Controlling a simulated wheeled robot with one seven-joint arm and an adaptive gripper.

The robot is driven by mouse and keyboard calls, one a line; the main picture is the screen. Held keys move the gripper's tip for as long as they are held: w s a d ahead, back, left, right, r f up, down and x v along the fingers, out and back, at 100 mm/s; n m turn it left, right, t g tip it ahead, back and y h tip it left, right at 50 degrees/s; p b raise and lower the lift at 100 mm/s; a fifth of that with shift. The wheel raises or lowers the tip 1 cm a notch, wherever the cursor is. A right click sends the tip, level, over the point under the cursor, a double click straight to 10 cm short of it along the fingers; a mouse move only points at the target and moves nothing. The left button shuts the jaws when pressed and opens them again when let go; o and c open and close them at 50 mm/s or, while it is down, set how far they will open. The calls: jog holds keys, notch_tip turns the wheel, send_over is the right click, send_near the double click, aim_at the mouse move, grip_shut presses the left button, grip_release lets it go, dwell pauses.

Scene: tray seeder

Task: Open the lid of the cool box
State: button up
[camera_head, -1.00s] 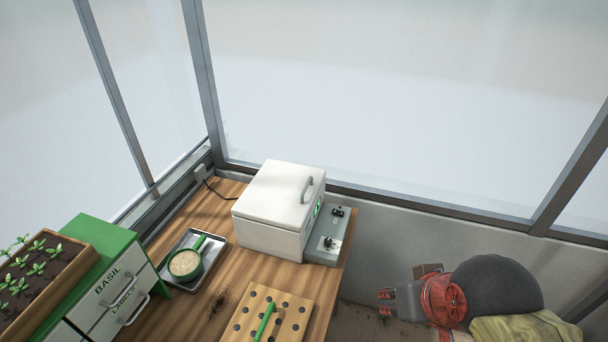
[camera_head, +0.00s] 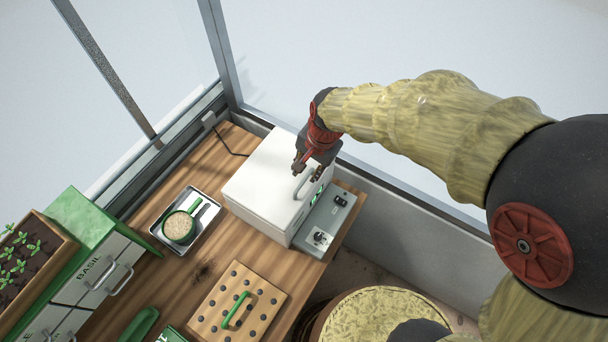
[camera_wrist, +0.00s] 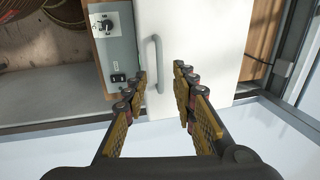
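The cool box (camera_head: 262,193) is a white box on the wooden table by the window, and its lid looks shut. A curved grey handle (camera_head: 304,183) stands on the lid near its right edge; the handle also shows in the wrist view (camera_wrist: 154,62). My gripper (camera_head: 304,169) is above the lid, close to the handle. In the wrist view my gripper (camera_wrist: 160,85) has its two fingers wide apart, with the handle's near end between them, beside the left finger. I cannot tell whether a finger touches the handle.
A grey control panel (camera_head: 318,222) adjoins the box's right side. A metal tray (camera_head: 162,231) with a green scoop (camera_head: 181,225) lies to the left. A pegboard with holes (camera_head: 207,318) lies in front. Window frames stand close behind the box.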

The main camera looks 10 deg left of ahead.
aim_at(302, 183)
jog(key=f, duration=0.4)
jog(key=a+f, duration=0.1)
jog(key=f, duration=0.1)
jog(key=shift+w, duration=0.15)
jog(key=shift+c, duration=1.1)
jog(key=c, duration=0.4)
grip_shut()
